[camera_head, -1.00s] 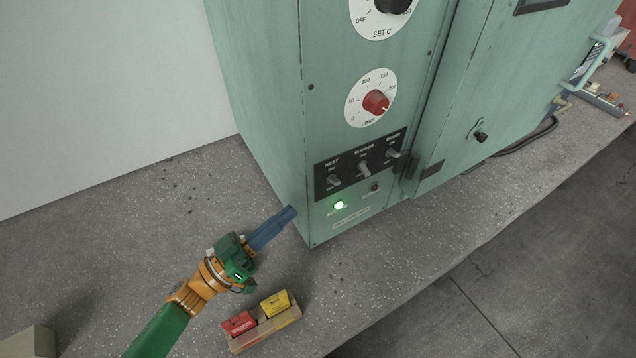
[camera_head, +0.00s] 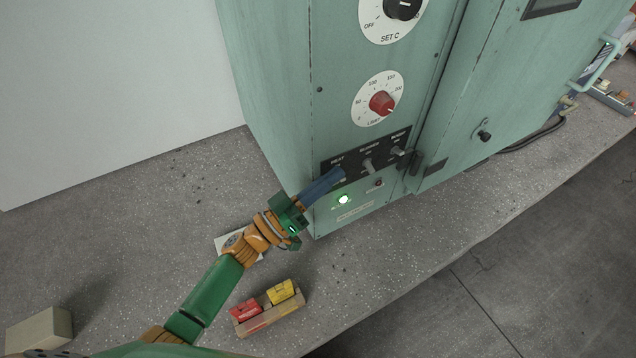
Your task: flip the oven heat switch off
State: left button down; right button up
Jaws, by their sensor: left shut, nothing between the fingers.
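The green oven (camera_head: 285,70) stands on the concrete bench. Its black switch panel (camera_head: 352,161) carries levers labelled heat, blower and a third at right. My left gripper (camera_head: 338,174) is shut, with its blue fingers at the left end of the panel, over the heat switch. The fingers hide the heat lever, so its position and any contact cannot be told. The blower switch (camera_head: 368,166) and the right switch (camera_head: 397,151) show clear of the fingers. A green lamp (camera_head: 343,199) is lit below the panel. My right gripper is not in view.
A wooden holder (camera_head: 272,317) with a red and a yellow block stands on the bench in front of the oven. A white card (camera_head: 222,243) lies partly under my left arm. A pale block (camera_head: 40,330) is at lower left. The red limit dial (camera_head: 381,103) is above the panel.

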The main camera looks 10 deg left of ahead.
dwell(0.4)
pick_arm(q)
jog(key=shift+f+m+b, duration=0.1)
jog(key=shift+m+b, duration=0.25)
jog(key=shift+m, duration=0.15)
jog(key=shift+s+d+f+m+g+h+b, duration=0.1)
jog(key=shift+m+g+h+b, duration=0.3)
jog(key=shift+m, duration=0.25)
jog(key=shift+s+f+m+g+h+b, duration=0.1)
jog(key=shift+m+g+h+b, duration=0.25)
jog(key=shift+m, duration=0.3)
jog(key=shift+s+d+f+m+g+h+b, duration=0.1)
jog(key=shift+f+m+g+h+b, duration=0.25)
jog(key=shift+m, duration=0.55)
jog(key=shift+w+a+r+m+g+b, duration=0.1)
jog(key=shift+m+g+b, duration=0.1)
jog(key=shift+m+b, duration=0.55)
jog(key=shift+s+d+f+m+g+h+b, duration=0.1)
jog(key=shift+f+m+g+h+b, duration=0.15)
jog(key=shift+m, duration=0.8)
jog(key=shift+r, duration=0.15)
